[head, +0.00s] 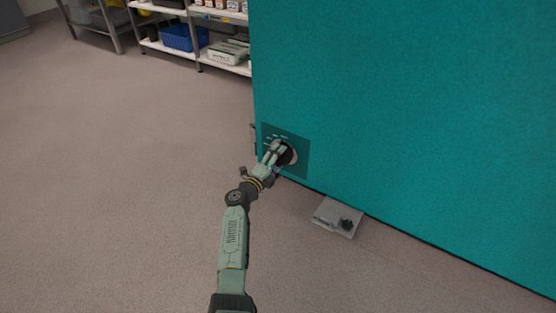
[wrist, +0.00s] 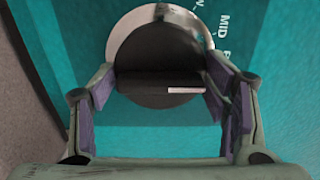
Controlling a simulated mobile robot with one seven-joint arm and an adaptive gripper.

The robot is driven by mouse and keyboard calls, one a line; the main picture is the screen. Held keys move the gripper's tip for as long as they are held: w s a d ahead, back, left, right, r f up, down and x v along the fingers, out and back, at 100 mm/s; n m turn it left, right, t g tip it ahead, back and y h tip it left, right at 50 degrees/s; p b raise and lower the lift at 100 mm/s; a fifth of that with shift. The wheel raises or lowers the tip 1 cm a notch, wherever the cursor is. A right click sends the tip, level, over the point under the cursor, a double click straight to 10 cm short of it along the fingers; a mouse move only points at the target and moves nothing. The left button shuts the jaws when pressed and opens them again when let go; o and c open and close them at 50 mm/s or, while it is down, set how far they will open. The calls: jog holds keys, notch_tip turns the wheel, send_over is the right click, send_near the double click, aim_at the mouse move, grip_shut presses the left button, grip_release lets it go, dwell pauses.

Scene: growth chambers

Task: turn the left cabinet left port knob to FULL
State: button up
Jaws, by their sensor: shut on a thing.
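The port knob (wrist: 160,62) is a dark round knob with a raised grip bar and a white pointer line, on a light metal disc. In the wrist view the pointer line lies toward the right of the knob. The label MID and part of another label show at the upper right of the disc. In the head view the knob (head: 288,155) sits on a darker panel low on the teal cabinet (head: 400,110), partly hidden by my gripper. My gripper (head: 277,152) reaches the knob, and in the wrist view its two purple-padded fingers (wrist: 165,95) are shut on the knob's sides.
A grey box with a black knob (head: 338,217) lies on the floor at the cabinet's foot. White shelves (head: 225,66) with a blue basket (head: 184,37) stand at the back. The floor to the left is clear.

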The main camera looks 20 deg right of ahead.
jog(key=shift+w+a, duration=0.1)
dwell(0.3)
jog(key=o, duration=0.9)
jog(key=shift+o, duration=0.2)
